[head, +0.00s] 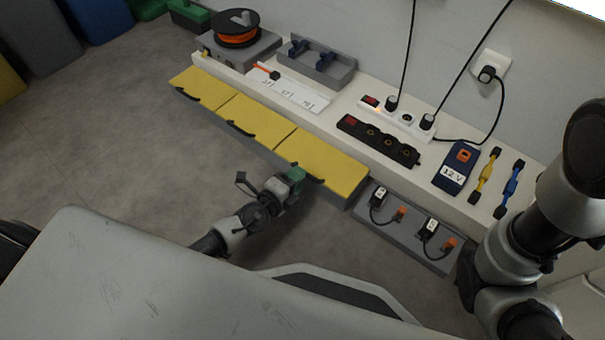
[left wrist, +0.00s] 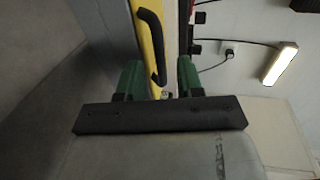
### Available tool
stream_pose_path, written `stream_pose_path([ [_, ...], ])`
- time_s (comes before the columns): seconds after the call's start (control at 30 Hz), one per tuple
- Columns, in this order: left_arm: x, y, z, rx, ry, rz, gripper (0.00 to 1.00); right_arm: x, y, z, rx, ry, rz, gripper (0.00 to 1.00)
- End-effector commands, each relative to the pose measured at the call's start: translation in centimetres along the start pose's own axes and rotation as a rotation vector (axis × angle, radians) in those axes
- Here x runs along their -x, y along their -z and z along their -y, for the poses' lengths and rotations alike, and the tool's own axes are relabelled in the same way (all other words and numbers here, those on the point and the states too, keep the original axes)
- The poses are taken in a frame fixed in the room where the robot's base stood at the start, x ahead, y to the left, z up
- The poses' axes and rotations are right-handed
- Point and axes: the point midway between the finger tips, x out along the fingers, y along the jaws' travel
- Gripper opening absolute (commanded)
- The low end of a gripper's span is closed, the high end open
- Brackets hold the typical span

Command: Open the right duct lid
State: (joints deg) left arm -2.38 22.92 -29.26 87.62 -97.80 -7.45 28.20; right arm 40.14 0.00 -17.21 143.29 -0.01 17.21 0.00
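The right duct lid (head: 328,162) is the rightmost of three yellow lids in a row along the front of the bench, and it lies flat and closed. Its black handle (head: 316,180) is on the front edge, partly hidden by my left gripper (head: 296,175). In the left wrist view, the green fingers of this gripper (left wrist: 158,80) are spread apart. The black curved handle (left wrist: 152,35) and the yellow lid edge show in the gap between them. I cannot tell whether the fingers touch the handle. My right arm shows at the right, but its gripper is out of view.
The middle lid (head: 255,122) and left lid (head: 203,88) are closed too. Behind them the white bench (head: 415,185) bears a black power strip (head: 378,140), a 12 V box (head: 455,168) and cables. A grey panel with plugs (head: 412,228) adjoins the right lid. Open floor lies left.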

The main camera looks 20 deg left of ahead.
Motion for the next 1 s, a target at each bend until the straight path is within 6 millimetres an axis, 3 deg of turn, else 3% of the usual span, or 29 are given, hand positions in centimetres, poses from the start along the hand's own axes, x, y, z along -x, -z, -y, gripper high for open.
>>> stream_pose_path([
  [0.2,-2.5,0.0,0.0,0.001,0.001,0.001,0.37,0.5,0.1,0.1,0.0,0.0,0.001,0.43],
  [0.53,-2.8,0.0,0.0,0.001,-0.001,0.0,0.37,0.5,0.2,0.1,0.0,0.001,0.0,0.43],
  [0.57,-2.8,0.0,0.0,0.001,-0.001,0.0,0.35,0.5,0.2,0.1,0.0,0.001,0.0,0.43],
  [0.8,-2.8,0.0,0.0,0.0,-0.001,0.0,0.0,0.5,0.2,0.1,0.0,0.001,0.001,0.43],
  [1.0,-2.8,0.0,-0.1,0.0,-0.001,0.0,0.0,0.5,0.1,0.1,0.0,0.001,0.001,0.43],
])
